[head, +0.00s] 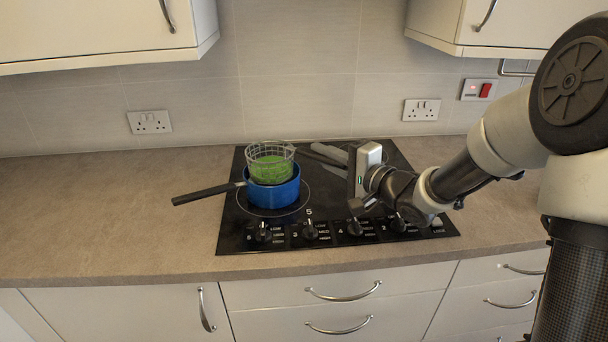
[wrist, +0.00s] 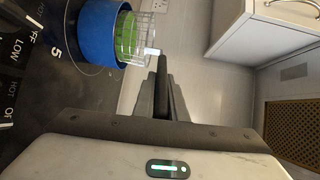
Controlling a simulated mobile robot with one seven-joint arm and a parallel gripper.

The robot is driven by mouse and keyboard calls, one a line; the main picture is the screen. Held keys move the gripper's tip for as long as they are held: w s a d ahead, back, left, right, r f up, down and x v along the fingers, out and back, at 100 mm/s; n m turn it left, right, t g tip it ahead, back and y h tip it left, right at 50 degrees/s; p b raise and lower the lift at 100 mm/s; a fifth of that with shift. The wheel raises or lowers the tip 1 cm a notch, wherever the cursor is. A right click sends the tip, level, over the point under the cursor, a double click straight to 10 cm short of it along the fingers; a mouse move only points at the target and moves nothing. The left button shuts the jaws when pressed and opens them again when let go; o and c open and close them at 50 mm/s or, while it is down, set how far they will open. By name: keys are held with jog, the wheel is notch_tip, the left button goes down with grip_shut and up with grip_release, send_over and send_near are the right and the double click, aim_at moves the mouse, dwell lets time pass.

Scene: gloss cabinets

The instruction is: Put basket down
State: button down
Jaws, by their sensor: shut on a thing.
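The wire basket (head: 270,148), filled with something green, stands upright at the mouth of the blue pot (head: 273,195). Its lower part is hidden by the pot's rim, so I cannot tell how deep it sits or whether it touches. The pot is on the left of the black hob, its dark handle pointing left. My gripper (head: 329,157) is to the right of the basket, shut on the basket's handle. In the wrist view, the basket (wrist: 139,40) sticks out of the pot (wrist: 97,32), and the dark handle (wrist: 161,72) runs between my fingers.
The hob (head: 232,230) has a row of knobs along its front edge. The worktop (head: 110,215) to the left is clear. Wall cupboards (head: 100,30) hang above on both sides. Drawers and a door are below the front edge.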

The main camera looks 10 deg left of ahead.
jog(key=shift+f+b, duration=0.7)
jog(key=shift+f, duration=2.25)
jog(key=shift+f, duration=0.15)
jog(key=c, duration=1.8)
grip_release()
jog(key=p+v, duration=0.1)
jog(key=v, duration=1.1)
jog(key=shift+p, duration=0.4)
